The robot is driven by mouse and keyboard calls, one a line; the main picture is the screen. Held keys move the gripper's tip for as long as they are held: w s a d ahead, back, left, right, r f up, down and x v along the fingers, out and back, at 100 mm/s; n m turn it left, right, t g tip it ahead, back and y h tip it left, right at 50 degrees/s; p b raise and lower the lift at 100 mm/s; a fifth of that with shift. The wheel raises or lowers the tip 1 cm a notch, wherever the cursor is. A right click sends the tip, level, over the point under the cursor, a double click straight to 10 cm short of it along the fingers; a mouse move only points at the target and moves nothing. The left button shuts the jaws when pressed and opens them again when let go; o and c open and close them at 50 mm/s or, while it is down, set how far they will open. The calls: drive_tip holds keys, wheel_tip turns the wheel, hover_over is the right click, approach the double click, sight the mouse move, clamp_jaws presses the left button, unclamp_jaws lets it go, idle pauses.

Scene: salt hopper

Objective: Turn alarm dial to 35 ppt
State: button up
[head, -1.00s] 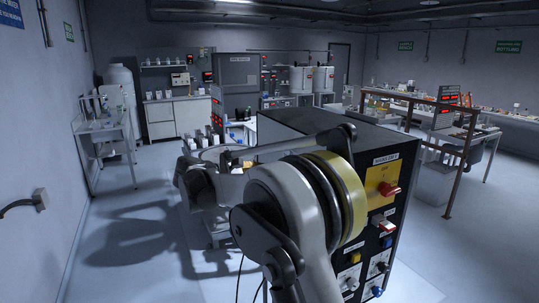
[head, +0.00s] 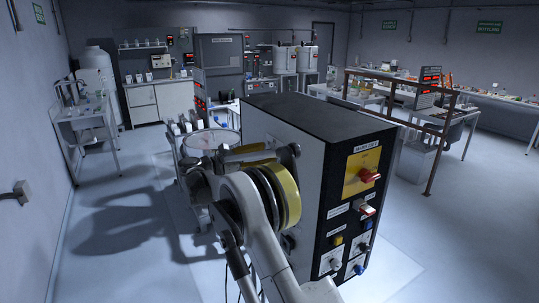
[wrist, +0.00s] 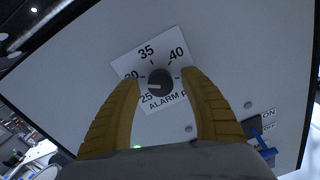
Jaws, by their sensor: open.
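In the wrist view, the alarm dial (wrist: 160,82) is a round black knob on a white scale plate (wrist: 175,50) marked 25, 30, 35 and 40. Its white pointer mark faces left and slightly down, near the 25 label. My gripper (wrist: 163,78) is open, with one yellow finger on each side of the knob. I cannot tell whether either finger touches it. In the head view, my arm is beside the large cabinet (head: 290,120); the dial and my fingertips are hidden there.
A blue ON/OFF switch (wrist: 262,140) sits on the same panel near my right finger. The cabinet's black front carries a red rotary switch (head: 369,176) and several knobs. A brown railing (head: 437,150) stands to the right. Floor at left is clear.

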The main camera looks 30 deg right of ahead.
drive_tip(key=shift+d, duration=0.75)
clamp_jaws()
drive_tip(key=shift+m, duration=0.3)
drive_tip(key=m+b, duration=0.2)
drive_tip(key=m, duration=0.3)
drive_tip(key=shift+f, duration=0.1)
drive_tip(key=m+b, duration=0.1)
drive_tip(key=m, duration=0.4)
drive_tip(key=shift+m, duration=0.3)
